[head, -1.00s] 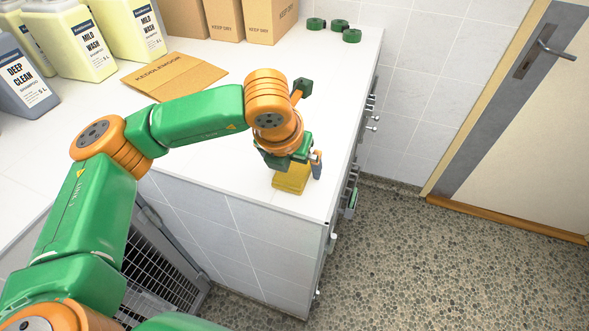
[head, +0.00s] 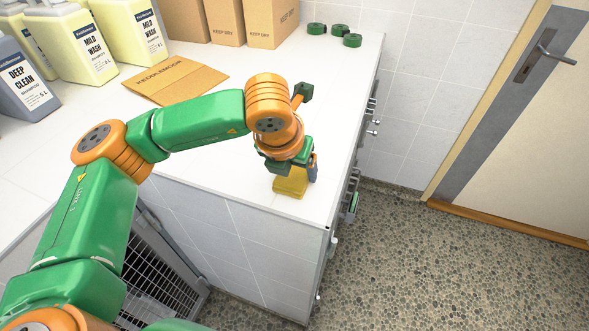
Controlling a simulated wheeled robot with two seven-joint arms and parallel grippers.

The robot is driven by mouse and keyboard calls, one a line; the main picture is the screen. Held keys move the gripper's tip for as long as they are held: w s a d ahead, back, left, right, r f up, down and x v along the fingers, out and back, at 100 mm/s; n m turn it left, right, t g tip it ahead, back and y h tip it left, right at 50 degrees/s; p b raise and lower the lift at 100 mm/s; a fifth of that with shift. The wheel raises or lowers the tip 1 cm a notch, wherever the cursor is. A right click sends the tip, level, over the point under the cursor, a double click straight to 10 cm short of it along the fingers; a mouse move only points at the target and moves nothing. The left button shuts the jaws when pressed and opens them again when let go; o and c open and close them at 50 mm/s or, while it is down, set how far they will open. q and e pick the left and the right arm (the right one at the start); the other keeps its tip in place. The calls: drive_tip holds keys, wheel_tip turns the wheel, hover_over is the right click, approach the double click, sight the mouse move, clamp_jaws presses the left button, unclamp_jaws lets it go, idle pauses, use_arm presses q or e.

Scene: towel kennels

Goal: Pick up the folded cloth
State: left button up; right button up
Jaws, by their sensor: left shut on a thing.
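The folded cloth (head: 290,185) is yellow and sits at the near right end of the white counter (head: 232,195). My left gripper (head: 291,170) points down over it and is shut on it. The gripper and wrist hide the cloth's upper part. I cannot tell whether the cloth's underside still touches the counter. My right gripper is not in view.
Shampoo jugs (head: 85,40) and cardboard boxes (head: 273,22) stand at the back left. A flat cardboard piece (head: 176,80) lies behind my arm. Several green rolls (head: 334,31) sit at the far edge. A wire kennel door (head: 160,260) is below. A closed door (head: 530,130) is at right.

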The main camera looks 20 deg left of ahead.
use_arm(q)
drive_tip(key=shift+r+p, duration=0.45)
drive_tip(key=shift+p, duration=0.05)
drive_tip(key=shift+w+r+b, duration=0.1)
drive_tip(key=shift+r+b, duration=0.55)
drive_tip(key=shift+b, duration=0.4)
drive_tip(key=s+d+r+b, duration=0.3)
drive_tip(key=s+r, duration=0.8)
drive_tip(key=s, duration=0.2)
drive_tip(key=shift+s+r, duration=0.15)
drive_tip(key=shift+s, duration=0.25)
